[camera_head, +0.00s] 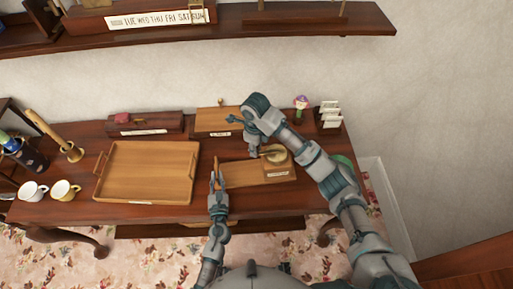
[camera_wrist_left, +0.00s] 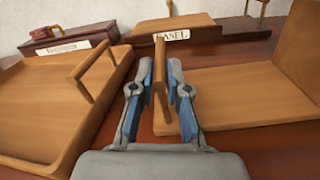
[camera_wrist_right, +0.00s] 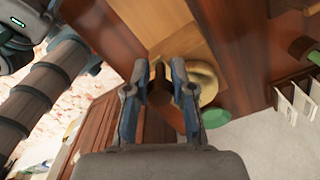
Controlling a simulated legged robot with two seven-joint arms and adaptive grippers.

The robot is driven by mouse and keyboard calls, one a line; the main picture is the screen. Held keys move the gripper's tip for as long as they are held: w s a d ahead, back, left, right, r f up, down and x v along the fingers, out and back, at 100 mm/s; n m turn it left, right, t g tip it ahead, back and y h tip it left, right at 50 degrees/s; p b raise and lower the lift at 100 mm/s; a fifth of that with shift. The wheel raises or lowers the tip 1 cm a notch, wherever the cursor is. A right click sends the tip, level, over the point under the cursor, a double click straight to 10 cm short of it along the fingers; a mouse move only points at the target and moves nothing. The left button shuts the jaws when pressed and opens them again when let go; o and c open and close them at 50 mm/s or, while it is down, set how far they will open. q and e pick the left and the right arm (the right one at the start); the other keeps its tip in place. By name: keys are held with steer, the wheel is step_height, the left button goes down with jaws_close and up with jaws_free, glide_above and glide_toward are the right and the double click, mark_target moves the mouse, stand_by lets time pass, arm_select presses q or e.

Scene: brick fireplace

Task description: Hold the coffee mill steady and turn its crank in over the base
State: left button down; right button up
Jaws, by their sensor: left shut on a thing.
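The coffee mill is a wooden box (camera_head: 280,172) with a brass dome (camera_head: 275,153) on top and a flat wooden base board (camera_head: 240,174) reaching left. My left gripper (camera_head: 217,180) is shut on a thin upright wooden piece (camera_wrist_left: 160,75) at the board's left end. My right gripper (camera_head: 254,151) is above the mill's left side, pointing down. In the right wrist view its open fingers (camera_wrist_right: 158,78) stand on either side of the crank's dark knob (camera_wrist_right: 157,92), beside the brass dome (camera_wrist_right: 203,82). Contact with the knob cannot be told.
A wooden tray (camera_head: 145,172) lies left of the mill, with two cups (camera_head: 64,190) farther left. Labelled boxes (camera_head: 145,122) stand behind. A flower ornament (camera_head: 301,103) and a card holder (camera_head: 329,115) stand at the back right. A shelf (camera_head: 300,20) hangs above.

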steer(key=o, duration=0.4)
steer(key=shift+a, duration=0.35)
steer(key=shift+d, duration=0.2)
